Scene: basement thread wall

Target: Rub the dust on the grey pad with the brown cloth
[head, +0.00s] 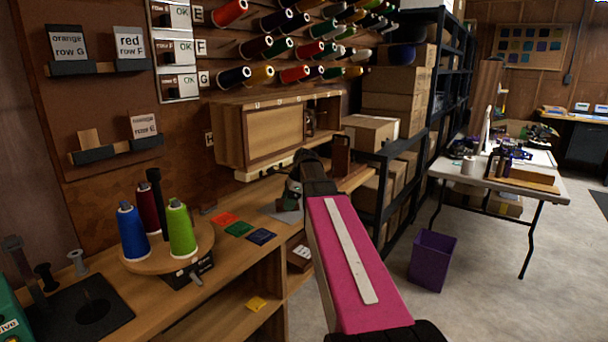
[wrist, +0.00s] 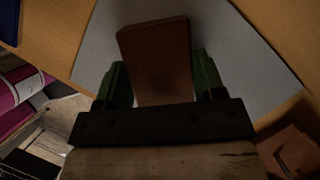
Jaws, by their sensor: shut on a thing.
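My gripper (wrist: 161,78) has green fingers, which are shut on the brown cloth (wrist: 156,45). The cloth looks like a flat, folded, block-like piece between the fingers. The grey pad (wrist: 98,48) lies on the wooden bench under the cloth and shows on both sides of it. I cannot tell whether the cloth touches the pad. No dust can be made out; the cloth and gripper hide the pad's middle. In the head view, my gripper (head: 293,188) is over the bench, with a corner of the grey pad (head: 284,214) beside it; my pink arm hides the rest.
Red, green and blue swatches (head: 238,229) lie left of the pad. A round wooden stand (head: 140,262) holds blue, dark red and green thread cones. A wooden cabinet (head: 270,135) stands behind, with a brown upright object (head: 340,155) to its right. A purple bin (head: 432,260) stands on the floor.

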